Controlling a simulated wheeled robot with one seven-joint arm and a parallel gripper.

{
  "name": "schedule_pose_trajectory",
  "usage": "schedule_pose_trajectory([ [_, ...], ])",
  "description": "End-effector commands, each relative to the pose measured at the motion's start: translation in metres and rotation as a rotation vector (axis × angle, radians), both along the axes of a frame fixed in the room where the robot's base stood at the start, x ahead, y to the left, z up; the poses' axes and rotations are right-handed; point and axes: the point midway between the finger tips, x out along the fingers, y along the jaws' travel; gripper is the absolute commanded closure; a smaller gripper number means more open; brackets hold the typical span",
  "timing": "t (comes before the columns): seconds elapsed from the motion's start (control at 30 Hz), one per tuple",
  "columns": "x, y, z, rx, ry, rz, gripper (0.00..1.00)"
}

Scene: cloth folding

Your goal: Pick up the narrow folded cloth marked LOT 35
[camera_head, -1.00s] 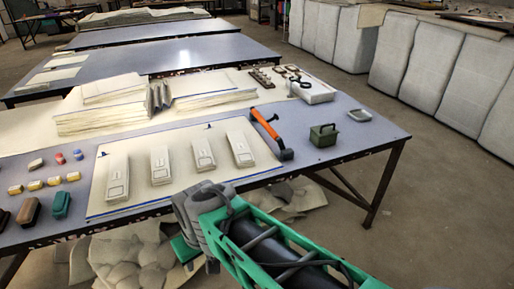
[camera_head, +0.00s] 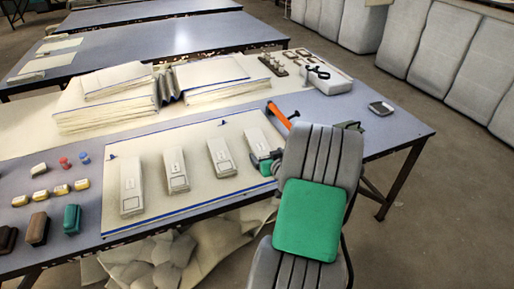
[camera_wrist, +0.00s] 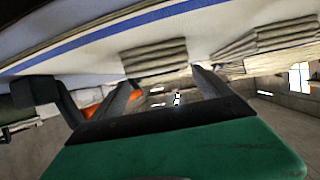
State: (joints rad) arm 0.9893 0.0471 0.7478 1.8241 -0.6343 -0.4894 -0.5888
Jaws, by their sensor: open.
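Several narrow folded cream cloths lie in a row on a blue-edged cream mat (camera_head: 150,215) in the head view: a far left cloth (camera_head: 131,187), a second (camera_head: 176,171), a third (camera_head: 221,157) and a far right cloth (camera_head: 257,142). Each has a small label, too small to read, so I cannot tell which is LOT 35. My gripper (camera_head: 264,167) is low beside the near end of the far right cloth, partly hidden by my wrist. In the wrist view my gripper (camera_wrist: 166,78) has its fingers spread, with a folded cloth (camera_wrist: 155,58) ahead of the gap.
An orange-handled tool (camera_head: 278,115) lies just beyond the far right cloth. Taller folded stacks (camera_head: 105,100) stand behind the mat. Small blocks and brushes (camera_head: 71,219) lie at the left. A grey dish (camera_head: 381,108) sits at the right, with bare tabletop around it.

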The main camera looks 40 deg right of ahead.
Motion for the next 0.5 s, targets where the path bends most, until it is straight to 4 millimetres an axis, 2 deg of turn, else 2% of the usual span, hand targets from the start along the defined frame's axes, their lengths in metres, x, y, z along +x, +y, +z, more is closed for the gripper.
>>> schedule_pose_trajectory([
  [0.3,0.046,-0.014,-0.019,0.001,0.002,0.002,0.11],
  [0.5,0.051,-0.016,-0.020,0.001,0.001,0.001,0.11],
])
